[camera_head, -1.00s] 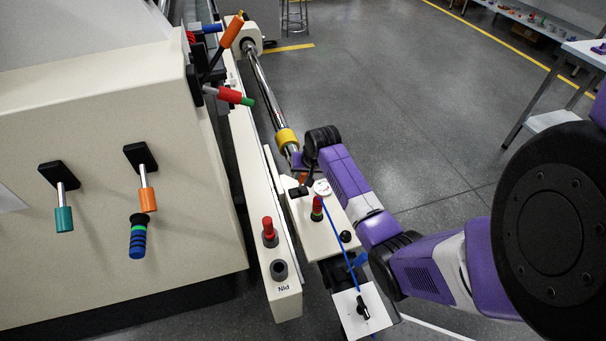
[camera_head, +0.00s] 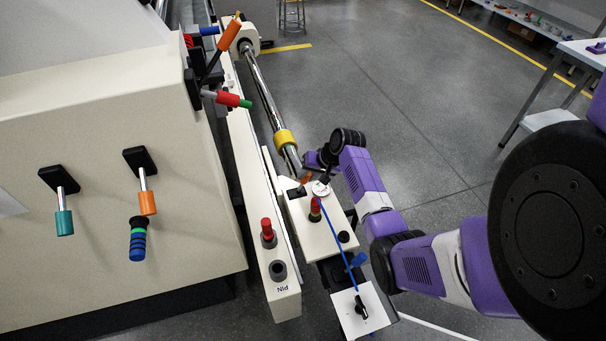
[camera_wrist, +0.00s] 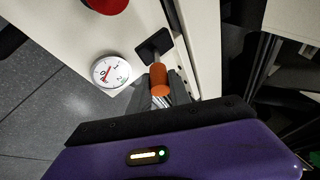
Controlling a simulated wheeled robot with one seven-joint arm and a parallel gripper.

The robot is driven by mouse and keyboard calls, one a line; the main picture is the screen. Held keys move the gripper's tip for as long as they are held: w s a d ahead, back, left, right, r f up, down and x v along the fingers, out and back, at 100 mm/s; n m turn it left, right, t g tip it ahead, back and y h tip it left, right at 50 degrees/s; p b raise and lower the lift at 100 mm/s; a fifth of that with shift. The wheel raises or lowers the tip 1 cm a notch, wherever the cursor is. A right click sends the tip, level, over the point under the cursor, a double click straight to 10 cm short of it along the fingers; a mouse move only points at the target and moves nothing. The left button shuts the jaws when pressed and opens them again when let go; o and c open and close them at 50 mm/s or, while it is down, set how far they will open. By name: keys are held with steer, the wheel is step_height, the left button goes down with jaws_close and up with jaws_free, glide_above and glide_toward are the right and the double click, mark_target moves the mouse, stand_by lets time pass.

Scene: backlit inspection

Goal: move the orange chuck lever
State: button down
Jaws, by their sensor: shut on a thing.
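An orange lever (camera_wrist: 160,80) comes out of a black mount (camera_wrist: 154,45) on a cream unit beside a round dial gauge (camera_wrist: 111,71). My gripper (camera_wrist: 162,95) is shut on its orange handle in the wrist view, with the handle's near end between the fingers. In the head view only a small piece of this orange lever (camera_head: 303,174) shows. My gripper (camera_head: 309,172) is there at the far end of the cream unit, its fingers mostly hidden by my wrist. Other orange-handled levers are on the cream cabinet (camera_head: 147,203) and at its upper corner (camera_head: 229,36).
A chrome bar with a yellow collar (camera_head: 285,138) runs close behind my gripper. Red knobs (camera_head: 268,231) (camera_head: 315,207) and a blue cable (camera_head: 335,240) are close by. A teal lever (camera_head: 64,222) is on the cabinet. Open floor lies to the right.

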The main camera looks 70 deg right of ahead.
steer(key=shift+s+d+f+t+y, duration=0.2)
steer(key=shift+s+f+t+y, duration=0.1)
steer(key=shift+t, duration=0.2)
steer(key=c, duration=1.2)
jaws_free()
steer(key=shift+d+r, duration=0.1)
steer(key=shift+r, duration=0.05)
steer(key=shift+s+r, duration=0.25)
steer(key=shift+r, duration=0.05)
steer(key=p+v, duration=0.1)
steer(key=v, duration=0.6)
steer(key=shift+p, duration=0.35)
